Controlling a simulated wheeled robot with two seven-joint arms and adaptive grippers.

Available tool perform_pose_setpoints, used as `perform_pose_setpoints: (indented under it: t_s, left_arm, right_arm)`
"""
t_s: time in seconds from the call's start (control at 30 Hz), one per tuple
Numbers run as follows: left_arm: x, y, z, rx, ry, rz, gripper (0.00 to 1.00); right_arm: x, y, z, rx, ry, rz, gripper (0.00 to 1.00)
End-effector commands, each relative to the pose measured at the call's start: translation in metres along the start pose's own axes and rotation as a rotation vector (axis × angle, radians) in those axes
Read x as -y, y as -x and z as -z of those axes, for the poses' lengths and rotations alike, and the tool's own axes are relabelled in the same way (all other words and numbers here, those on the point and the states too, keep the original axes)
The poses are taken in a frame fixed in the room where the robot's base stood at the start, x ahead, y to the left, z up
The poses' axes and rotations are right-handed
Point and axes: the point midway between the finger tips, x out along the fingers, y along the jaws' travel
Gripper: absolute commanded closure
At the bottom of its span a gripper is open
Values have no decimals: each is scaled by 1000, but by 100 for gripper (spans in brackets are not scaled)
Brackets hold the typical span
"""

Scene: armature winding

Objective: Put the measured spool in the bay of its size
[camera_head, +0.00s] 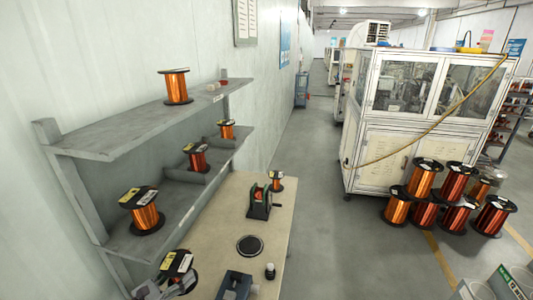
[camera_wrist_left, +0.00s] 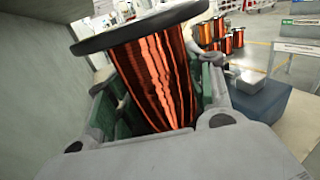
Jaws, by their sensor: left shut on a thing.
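My left gripper (camera_head: 172,284) is at the bottom left of the head view, shut on a copper-wound spool (camera_head: 180,262) with black flanges. In the left wrist view the spool (camera_wrist_left: 158,80) sits tilted between the green-padded fingers (camera_wrist_left: 165,112); its lower end is hidden. The lower shelf (camera_head: 184,196) has bays split by low dividers. A large spool (camera_head: 146,216) stands in the near bay, a medium one (camera_head: 197,160) in the middle bay and a small one (camera_head: 227,131) in the far bay. The held spool is in front of and below the near bay. My right gripper is not in view.
Another spool (camera_head: 176,87) stands on the upper shelf (camera_head: 125,120). The bench (camera_head: 218,228) bears a green-and-black device (camera_head: 259,204), a small spool (camera_head: 277,181), a black disc (camera_head: 249,245), a small bottle (camera_head: 270,271) and a dark block (camera_head: 235,285). Several spools (camera_head: 424,180) stand by the machine.

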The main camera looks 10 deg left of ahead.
Motion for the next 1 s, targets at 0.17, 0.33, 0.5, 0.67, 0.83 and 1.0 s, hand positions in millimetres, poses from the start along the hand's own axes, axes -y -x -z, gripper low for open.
perform_pose_setpoints:
  t_s: [0.17,0.33,0.5,0.67,0.83,1.0]
  left_arm:
    - [1,-6,-3,5,-3,-6,100]
    - [4,-18,-4,5,-7,-29,100]
    - [8,-36,-5,5,-12,-67,100]
    - [14,-55,-7,6,-16,-110,100]
    - [21,-73,-11,6,-20,-155,100]
    - [29,-90,-14,7,-22,-201,100]
  right_arm:
    - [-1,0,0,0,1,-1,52]
    - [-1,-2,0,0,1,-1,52]
    - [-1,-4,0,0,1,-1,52]
    - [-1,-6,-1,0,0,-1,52]
    - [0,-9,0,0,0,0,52]
    - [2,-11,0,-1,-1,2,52]
